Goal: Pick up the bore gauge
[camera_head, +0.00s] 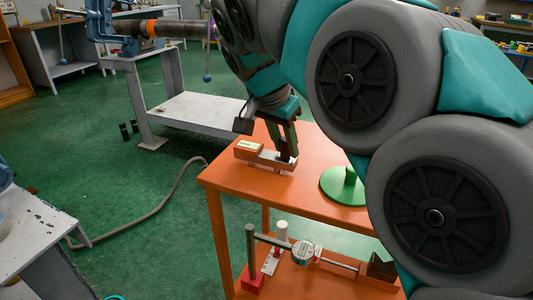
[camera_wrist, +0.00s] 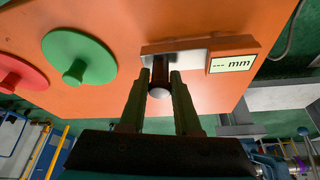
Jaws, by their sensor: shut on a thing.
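The bore gauge (camera_head: 250,146) looks like an orange body with a pale readout and a grey metal part, on or just over the orange table's far-left corner. In the wrist view the bore gauge (camera_wrist: 231,63) shows "--- mm" on its readout. My gripper (camera_head: 287,158) is over its right end in the head view. In the wrist view my gripper (camera_wrist: 160,82) has its two fingers close on either side of a dark reddish post with a grey round end. I cannot tell whether the gauge touches the table.
A green disc with a post (camera_head: 344,186) stands on the orange table (camera_head: 225,178); a red disc (camera_wrist: 17,75) shows in the wrist view. A dial gauge (camera_head: 303,252) on a stand is on the lower shelf. A hose (camera_head: 165,200) crosses the green floor. A vise holds a pipe (camera_head: 175,29) behind.

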